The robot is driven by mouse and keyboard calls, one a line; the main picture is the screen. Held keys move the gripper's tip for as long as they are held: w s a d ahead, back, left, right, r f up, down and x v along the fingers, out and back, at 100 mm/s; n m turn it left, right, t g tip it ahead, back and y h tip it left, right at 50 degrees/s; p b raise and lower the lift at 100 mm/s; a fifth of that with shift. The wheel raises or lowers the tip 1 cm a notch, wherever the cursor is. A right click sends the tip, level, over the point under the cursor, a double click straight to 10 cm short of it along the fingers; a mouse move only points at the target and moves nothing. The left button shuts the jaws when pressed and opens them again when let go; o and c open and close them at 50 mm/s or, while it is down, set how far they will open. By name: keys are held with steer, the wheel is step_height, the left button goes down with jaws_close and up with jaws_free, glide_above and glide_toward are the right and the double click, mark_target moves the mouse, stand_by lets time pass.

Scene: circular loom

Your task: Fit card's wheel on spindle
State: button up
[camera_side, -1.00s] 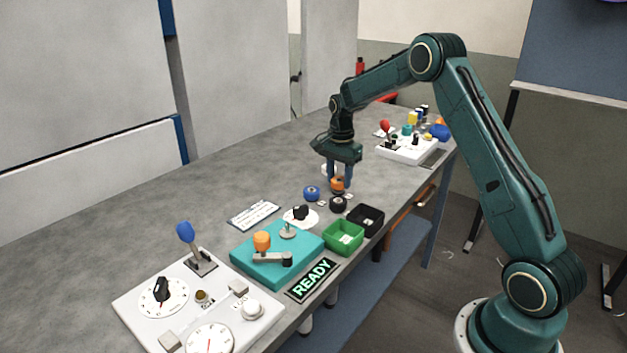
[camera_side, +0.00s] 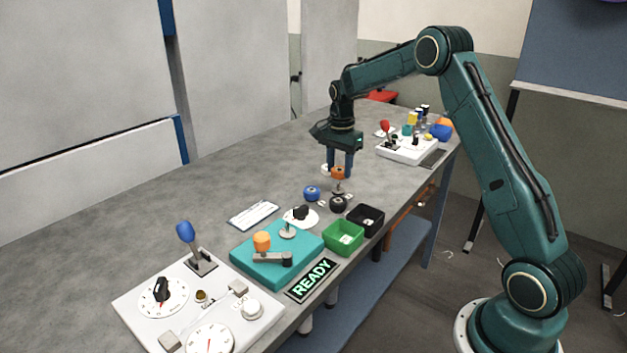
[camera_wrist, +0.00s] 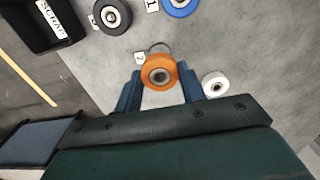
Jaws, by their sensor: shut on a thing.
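My gripper (camera_side: 339,171) is shut on the orange wheel (camera_side: 338,173) and holds it a little above the table. In the wrist view the orange wheel (camera_wrist: 160,72) sits between the blue fingertips, its grey hub facing the camera. A blue wheel (camera_side: 312,193) and a black wheel (camera_side: 338,204) lie nearby, towards the front. A white wheel (camera_wrist: 215,84) lies beside the gripper. The teal block (camera_side: 300,252) carries an upright grey spindle (camera_side: 287,230), bare, and an orange knob with a crank. The white card (camera_side: 253,215) lies behind the block; its text is too small to read.
A green bin (camera_side: 344,238) and a black bin (camera_side: 367,220) stand at the table's front edge beside the block. A dial (camera_side: 300,216) lies behind the block. A white control panel (camera_side: 200,305) with a blue-knobbed lever is at front left.

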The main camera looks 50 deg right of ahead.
steer(key=s+a+r+n, duration=0.1)
steer(key=a+r+n, duration=0.1)
steer(key=a, duration=0.6)
steer(key=s+a+r+n, duration=0.1)
steer(key=a+r, duration=0.3)
steer(key=a, duration=0.4)
steer(key=s+a+r+n, duration=0.1)
steer(key=a+r+n, duration=0.2)
steer(key=a, duration=0.6)
steer(key=shift+s+r, duration=0.2)
steer(key=shift+s, duration=0.05)
steer(key=shift+f, duration=0.2)
steer(key=shift+f, duration=3.25)
steer(key=shift+f, duration=1.85)
steer(key=o, duration=1.2)
